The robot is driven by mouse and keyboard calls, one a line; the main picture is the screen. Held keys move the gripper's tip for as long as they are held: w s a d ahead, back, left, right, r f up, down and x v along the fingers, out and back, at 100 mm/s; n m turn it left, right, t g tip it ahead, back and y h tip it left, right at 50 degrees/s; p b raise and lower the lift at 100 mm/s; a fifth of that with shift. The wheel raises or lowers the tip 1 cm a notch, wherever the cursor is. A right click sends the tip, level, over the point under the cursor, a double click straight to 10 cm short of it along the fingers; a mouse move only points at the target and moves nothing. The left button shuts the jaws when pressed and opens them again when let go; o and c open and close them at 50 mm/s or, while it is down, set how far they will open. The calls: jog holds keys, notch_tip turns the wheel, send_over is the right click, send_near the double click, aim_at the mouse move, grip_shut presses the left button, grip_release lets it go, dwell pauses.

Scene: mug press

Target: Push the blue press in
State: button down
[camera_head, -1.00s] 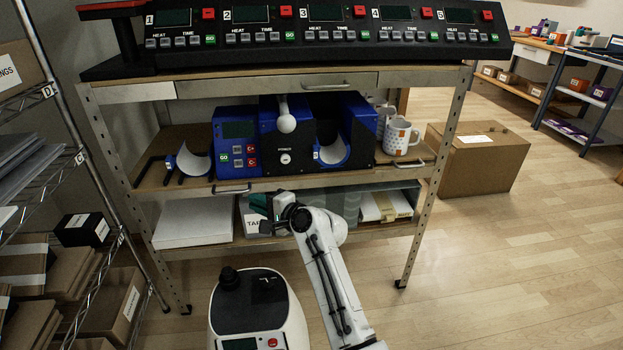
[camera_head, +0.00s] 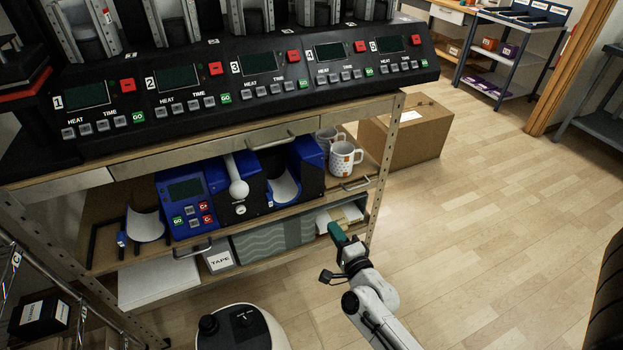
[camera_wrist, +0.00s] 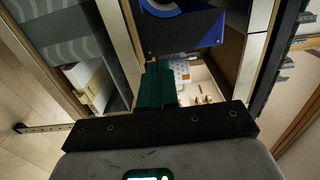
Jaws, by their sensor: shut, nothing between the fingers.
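The blue press (camera_head: 240,195) stands on the middle shelf of the rack. It has a blue control box with a small screen and buttons on its left, and a lever with a white knob near its middle. A curved cradle shows at its right. My gripper (camera_head: 337,233) has teal fingers and is shut and empty. It is in front of the rack's right end, lower than and to the right of the press. In the wrist view my gripper (camera_wrist: 156,88) points at the shelf, and a blue part of the press (camera_wrist: 205,32) shows above it.
Patterned white mugs (camera_head: 343,158) stand right of the press. A black bank of numbered heaters (camera_head: 250,85) sits on the rack's top. A cardboard box (camera_head: 405,135) stands on the floor behind the rack. Open floor (camera_head: 500,220) lies to the right.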

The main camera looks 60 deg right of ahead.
jog(key=b, duration=0.5)
send_near(311, 191)
jog(key=x, duration=0.5)
jog(key=shift+w+d, duration=0.1)
jog(key=shift+w, duration=0.1)
jog(key=shift+w+d+r+b, duration=0.2)
jog(key=shift+w+d+b, duration=0.25)
jog(key=shift+w, duration=0.15)
jog(key=b+x, duration=0.2)
jog(key=x, duration=0.2)
jog(key=shift+f+b, duration=0.15)
jog(key=shift+b, duration=0.25)
jog(key=shift+w+d, duration=0.15)
jog(key=shift+w, duration=0.1)
jog(key=shift+w+r, duration=0.2)
jog(key=shift+r, duration=0.2)
